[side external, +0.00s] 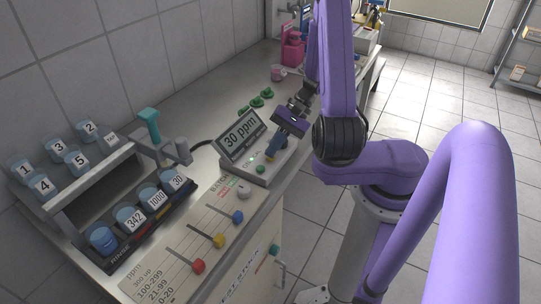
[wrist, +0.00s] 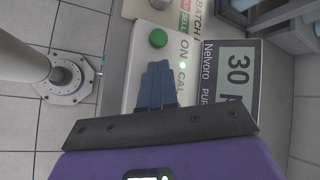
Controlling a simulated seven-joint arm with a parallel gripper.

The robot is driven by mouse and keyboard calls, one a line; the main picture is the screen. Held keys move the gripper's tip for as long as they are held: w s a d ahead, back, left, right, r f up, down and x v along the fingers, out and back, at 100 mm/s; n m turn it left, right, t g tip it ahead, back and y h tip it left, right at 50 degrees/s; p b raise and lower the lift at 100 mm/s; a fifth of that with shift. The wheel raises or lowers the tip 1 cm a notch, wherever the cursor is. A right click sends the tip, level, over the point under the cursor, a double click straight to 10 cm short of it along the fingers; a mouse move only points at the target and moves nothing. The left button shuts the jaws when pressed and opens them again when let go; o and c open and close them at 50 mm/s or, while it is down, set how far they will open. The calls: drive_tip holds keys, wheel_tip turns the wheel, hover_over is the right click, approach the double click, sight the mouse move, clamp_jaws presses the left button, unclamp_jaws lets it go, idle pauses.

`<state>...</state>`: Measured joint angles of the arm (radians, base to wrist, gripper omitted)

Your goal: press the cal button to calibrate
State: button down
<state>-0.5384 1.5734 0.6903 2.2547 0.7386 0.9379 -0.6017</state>
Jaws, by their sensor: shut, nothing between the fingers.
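The meter (side external: 240,139) stands on the bench, its screen reading "30 ppm". Its face with the "ON" and "CAL" labels also shows in the wrist view (wrist: 197,60). A green button (wrist: 158,38) sits by the "ON" label, just beyond my fingertips, and shows in the side view (side external: 261,168). My gripper (side external: 270,154) points down over the meter's panel, right of the screen. Its blue fingers (wrist: 158,66) are shut together and empty, beside the "CAL" label. No cal button is visible; the fingers cover that part. I cannot tell whether they touch the panel.
Left of the meter, a rack (side external: 118,262) holds labelled blue cups, with more cups on the shelf above. A panel with red (side external: 198,266), yellow (side external: 219,241) and blue (side external: 237,216) slider knobs lies in front. Green pieces (side external: 256,101) and a pink cup (side external: 277,73) stand behind.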

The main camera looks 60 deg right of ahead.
drive_tip(key=shift+r, duration=0.9)
drive_tip(key=shift+r, duration=2.5)
drive_tip(key=shift+w+a, duration=0.1)
